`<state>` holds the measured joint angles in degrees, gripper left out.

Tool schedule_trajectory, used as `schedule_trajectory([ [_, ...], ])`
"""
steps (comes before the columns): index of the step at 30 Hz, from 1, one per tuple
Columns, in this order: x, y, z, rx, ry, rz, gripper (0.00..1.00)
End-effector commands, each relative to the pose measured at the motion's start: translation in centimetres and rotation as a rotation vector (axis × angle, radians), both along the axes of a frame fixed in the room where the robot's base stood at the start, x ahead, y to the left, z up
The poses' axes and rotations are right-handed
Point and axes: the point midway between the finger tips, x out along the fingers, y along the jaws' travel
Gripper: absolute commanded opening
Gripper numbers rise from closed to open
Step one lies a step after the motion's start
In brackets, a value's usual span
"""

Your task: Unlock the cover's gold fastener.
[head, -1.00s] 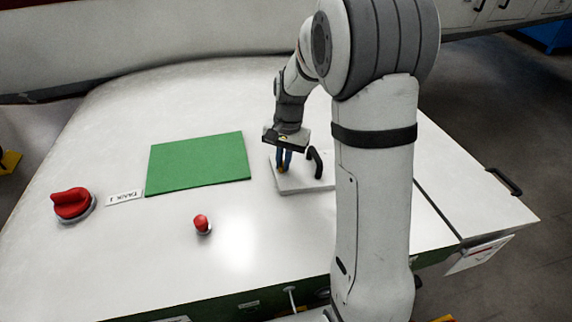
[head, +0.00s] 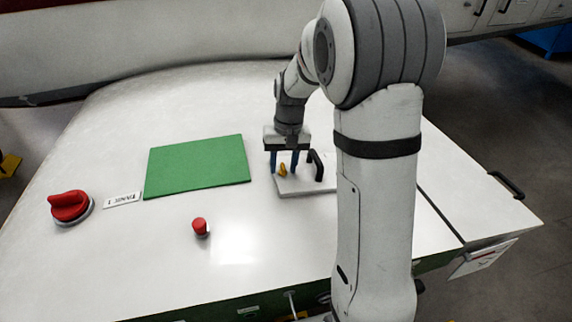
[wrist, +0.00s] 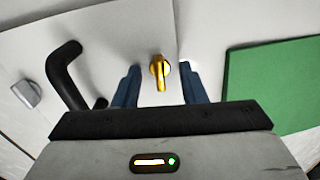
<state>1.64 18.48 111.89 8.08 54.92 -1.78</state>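The gold fastener (head: 283,170) stands near the left edge of the white cover plate (head: 300,187), which carries a black handle (head: 317,165). In the wrist view the fastener (wrist: 159,72) is a small gold knob with its narrow grip pointing toward my gripper's body. My gripper (head: 283,168) is open above the plate, its blue fingers pointing down. In the wrist view my gripper (wrist: 159,82) has one finger on each side of the fastener, with a visible gap on both sides. The fingers hold nothing.
A green panel (head: 197,166) lies left of the cover. In the wrist view the black handle (wrist: 65,80) and a silver latch (wrist: 27,93) lie left of the fingers.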

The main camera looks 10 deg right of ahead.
Motion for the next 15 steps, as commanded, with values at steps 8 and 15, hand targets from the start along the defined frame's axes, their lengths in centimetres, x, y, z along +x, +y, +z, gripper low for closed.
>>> schedule_trajectory([
  [8, 0.0, 0.0, 0.0, 0.000, 0.000, -0.001, 0.41],
  [15, 0.1, -0.2, 1.5, 0.000, -0.001, -0.001, 0.41],
])
